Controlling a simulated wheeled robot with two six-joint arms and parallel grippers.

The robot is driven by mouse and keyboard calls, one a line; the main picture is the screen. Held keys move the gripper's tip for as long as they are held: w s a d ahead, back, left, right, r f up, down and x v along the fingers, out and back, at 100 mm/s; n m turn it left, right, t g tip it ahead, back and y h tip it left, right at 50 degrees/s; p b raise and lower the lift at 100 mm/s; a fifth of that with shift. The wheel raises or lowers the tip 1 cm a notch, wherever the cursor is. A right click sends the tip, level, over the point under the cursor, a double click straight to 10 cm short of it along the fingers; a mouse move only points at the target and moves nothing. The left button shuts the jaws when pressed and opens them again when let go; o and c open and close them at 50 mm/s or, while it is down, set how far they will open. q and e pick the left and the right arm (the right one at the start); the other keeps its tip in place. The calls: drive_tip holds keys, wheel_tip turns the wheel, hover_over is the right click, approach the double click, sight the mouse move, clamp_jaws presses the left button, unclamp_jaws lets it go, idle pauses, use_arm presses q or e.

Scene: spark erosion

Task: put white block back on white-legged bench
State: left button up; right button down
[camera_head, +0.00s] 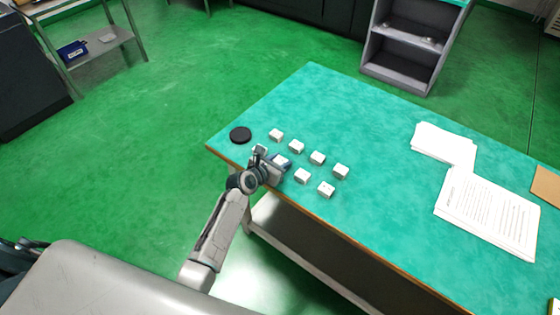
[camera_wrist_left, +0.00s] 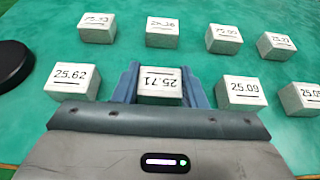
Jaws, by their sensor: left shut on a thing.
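The bench (camera_head: 375,125) has a green top and white legs. My left gripper (camera_head: 275,160) is at its near left part, among two rows of white blocks. It is shut on a white block (camera_wrist_left: 160,84) marked 25.71, held between its blue fingers; the marking appears upside down in the left wrist view. The held block also shows at the gripper in the head view (camera_head: 282,160). It is in line with the near row, between the block marked 25.62 (camera_wrist_left: 73,82) and the block marked 25.09 (camera_wrist_left: 241,91). I cannot tell whether it touches the bench top. My right gripper is not in view.
Several similar blocks form the far row, such as one (camera_head: 317,158) behind the gripper. A black disc (camera_head: 240,134) lies near the bench's left corner. Papers (camera_head: 487,212) lie on the right. The bench top behind the blocks is clear.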

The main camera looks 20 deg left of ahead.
use_arm(q)
drive_tip(key=o, duration=1.1)
